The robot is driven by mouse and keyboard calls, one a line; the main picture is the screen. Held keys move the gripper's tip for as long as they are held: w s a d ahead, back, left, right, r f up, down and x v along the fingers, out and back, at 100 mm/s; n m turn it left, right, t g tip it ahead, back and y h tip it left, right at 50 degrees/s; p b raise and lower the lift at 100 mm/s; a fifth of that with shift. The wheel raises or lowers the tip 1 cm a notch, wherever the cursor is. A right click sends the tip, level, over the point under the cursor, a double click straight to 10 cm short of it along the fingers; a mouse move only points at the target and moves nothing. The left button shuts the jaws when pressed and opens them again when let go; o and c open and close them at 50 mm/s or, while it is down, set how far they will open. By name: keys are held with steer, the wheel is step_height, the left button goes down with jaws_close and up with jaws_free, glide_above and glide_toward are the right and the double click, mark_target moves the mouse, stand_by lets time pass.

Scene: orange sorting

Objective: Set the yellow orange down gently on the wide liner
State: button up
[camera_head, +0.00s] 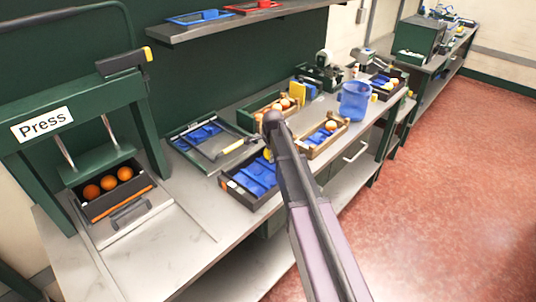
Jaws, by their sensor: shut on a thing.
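My gripper (269,143) is mostly hidden behind the end of my arm, above the near edge of the bench's middle. A small yellow patch, which looks like the yellow orange (268,155), shows just left of the arm, and my gripper is shut on it. Below it is a dark crate with a blue liner (253,181), partly covered by my arm. I cannot tell whether the orange touches the liner. Other blue liners lie in a flat tray (198,133) and in a wooden crate (315,140). Which one is the wide liner is not clear.
A green press (75,125) stands at left with a box of three oranges (107,186). A wooden crate (252,116) of fruit stands behind my gripper. A blue bucket (354,101) stands at right. A shelf (230,25) overhangs the back. The front-left bench is clear.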

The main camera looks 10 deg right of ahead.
steer(key=shift+f+b, duration=0.5)
stand_by(0.4)
steer(key=o, duration=1)
steer(key=shift+o, duration=0.2)
steer(key=shift+r, duration=0.15)
steer(key=shift+w+r+p, duration=0.1)
steer(key=shift+r+p, duration=3.8)
steer(key=shift+p, duration=0.15)
